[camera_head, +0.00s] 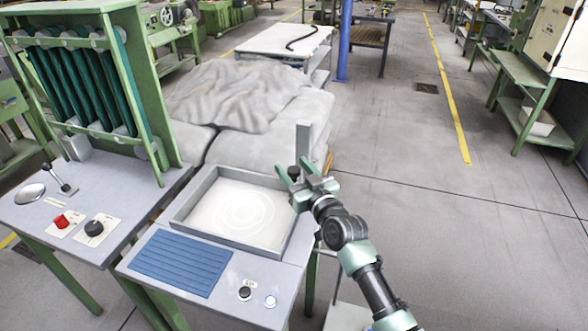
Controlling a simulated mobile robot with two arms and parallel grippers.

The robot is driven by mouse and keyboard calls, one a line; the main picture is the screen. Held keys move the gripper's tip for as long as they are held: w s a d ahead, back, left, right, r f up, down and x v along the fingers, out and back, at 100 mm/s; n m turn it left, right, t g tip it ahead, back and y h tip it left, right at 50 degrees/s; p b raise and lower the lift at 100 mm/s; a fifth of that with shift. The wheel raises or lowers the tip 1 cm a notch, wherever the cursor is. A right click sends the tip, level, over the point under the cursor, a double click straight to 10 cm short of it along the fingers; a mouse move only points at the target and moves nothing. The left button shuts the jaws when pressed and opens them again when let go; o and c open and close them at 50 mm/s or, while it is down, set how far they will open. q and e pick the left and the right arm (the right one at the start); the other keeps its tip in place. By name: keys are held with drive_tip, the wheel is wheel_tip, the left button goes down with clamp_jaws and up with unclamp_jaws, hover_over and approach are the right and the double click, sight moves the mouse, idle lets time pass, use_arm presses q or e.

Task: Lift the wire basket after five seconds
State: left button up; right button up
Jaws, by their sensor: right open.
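No wire basket can be clearly made out. A shallow grey square tray (183,212) sits on the small table, with a pale, ring-patterned surface (240,207) inside it. My right gripper (293,170) is open at the tray's right back corner. A small dark knob (294,173) shows between or just behind its fingers; I cannot tell if they touch it. A grey upright post (303,141) stands just behind the gripper. My left gripper is not in view.
A blue ribbed mat (181,262), a dark button (245,293) and a light-blue button (270,301) are in front of the tray. A green-framed machine (150,80) stands left, with a red knob (61,221) on its bench. Covered grey sacks (262,135) lie behind. The right floor is open.

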clamp_jaws()
idle(1.4)
